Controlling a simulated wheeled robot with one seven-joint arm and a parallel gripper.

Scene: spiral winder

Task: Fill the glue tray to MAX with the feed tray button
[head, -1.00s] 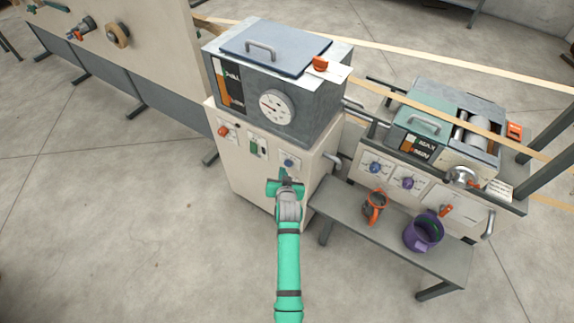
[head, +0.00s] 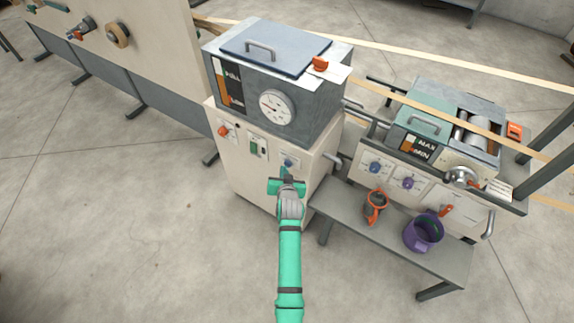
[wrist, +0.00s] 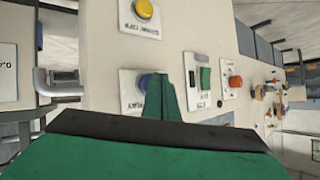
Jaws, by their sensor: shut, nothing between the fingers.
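The glue tray (head: 455,152) on the right-hand machine has a green lid and a gauge marked MAX and MIN (head: 409,144). An orange strip shows on the gauge, but its exact level is too small to read. The cabinet (head: 238,172) on the left has a blue button (head: 288,162) on its front; it also shows in the wrist view (wrist: 152,83), partly hidden by the fingers.
Floor on the left is open.

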